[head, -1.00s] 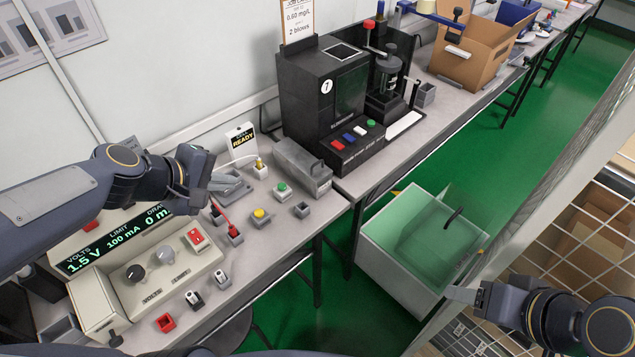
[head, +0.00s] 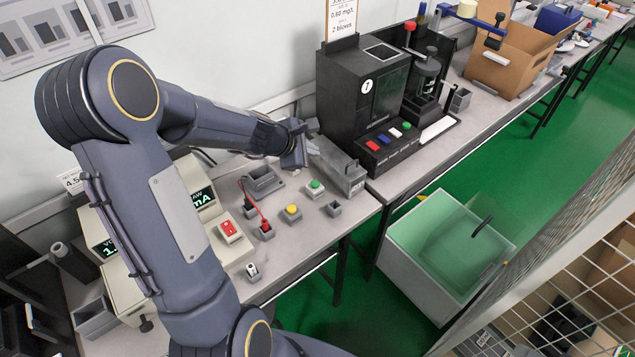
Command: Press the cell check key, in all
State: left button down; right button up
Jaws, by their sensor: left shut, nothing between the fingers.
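No key that I can read as the cell check key shows. A green button (head: 315,187) and a yellow button (head: 292,213) sit on small grey bases on the bench. The black machine marked 7 (head: 352,90) has a row of red, blue, white and green keys (head: 388,137) on its front ledge. My left gripper (head: 298,156) is shut and empty, at the left end of a long grey box (head: 337,168), above and behind the green button. I cannot tell whether it touches the box. My right gripper is out of view.
The bench power supply (head: 205,205) is partly hidden behind my left arm. A red switch (head: 229,231), a red lead (head: 258,211) and a grey cradle (head: 263,182) stand nearby. A pale green-lidded bin (head: 405,258) is below the bench. A cardboard box (head: 505,65) stands farther back.

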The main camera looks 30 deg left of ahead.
aim_at(311, 186)
pick_arm(q)
jog(key=shift+f, duration=0.15)
notch_tip(311, 186, down, 9)
jog(key=b, duration=0.8)
jog(key=shift+r, duration=0.2)
dwell(1.4)
jog(key=shift+f+b, duration=0.4)
jog(key=shift+b, duration=0.25)
jog(key=shift+f+b, duration=0.45)
jog(key=shift+b, duration=0.05)
dwell(0.3)
jog(key=shift+r, duration=0.15)
jog(key=shift+r+p, duration=0.75)
jog(key=shift+p, duration=0.1)
